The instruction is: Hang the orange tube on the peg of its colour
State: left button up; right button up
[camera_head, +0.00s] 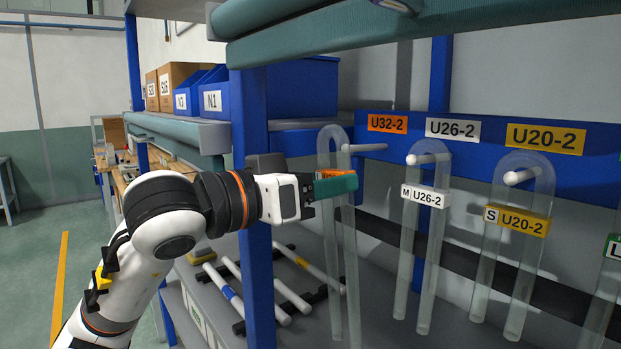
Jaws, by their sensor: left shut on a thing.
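The orange-labelled clear U-shaped tube (326,240) hangs upright with its bend at the top, below the orange U32-2 sign (387,123). My left gripper (336,186) is shut on it at its orange label, which is mostly hidden by the teal fingers. The white peg (368,147) under the orange sign reaches the tube's right leg, just below the bend. I cannot tell whether the bend is around the peg or beside it. My right gripper is not in view.
A U26-2 tube (407,240) and a U20-2 tube (487,265) hang on pegs to the right. A blue post (252,150) stands close to my left arm. A teal-edged shelf (430,22) is above. White rods (290,296) lie on the grey shelf below.

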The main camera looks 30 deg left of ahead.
pick_arm(q)
jog(key=x, duration=0.4)
jog(key=f+x, duration=0.1)
jog(key=shift+w+d+p, duration=0.15)
jog(key=shift+w+p, duration=0.2)
jog(key=shift+w, duration=0.05)
dwell(0.3)
jog(key=shift+w, duration=0.2)
dwell(0.5)
jog(key=shift+r, duration=0.1)
dwell(0.5)
